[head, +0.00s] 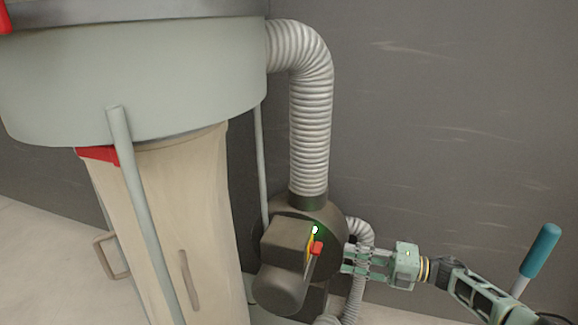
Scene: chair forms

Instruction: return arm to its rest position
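My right gripper (358,262) shows at the lower right, with its arm coming in from the right edge. Its fingers point left toward a dark motor housing (285,250). The fingertips are close to a small red switch lever (317,248) on a yellow plate, with a small gap in the picture. A green light (315,230) glows just above the lever. The two fingers look separate, one above the other, with nothing visible between them. My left gripper is not in view.
A large grey-green drum (190,95) with a beige bag (165,200) stands at left. A ribbed hose (310,110) runs down to the motor. A thinner hose (357,290) passes behind my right gripper. A blue-handled lever (540,250) stands at right. The grey wall is close behind.

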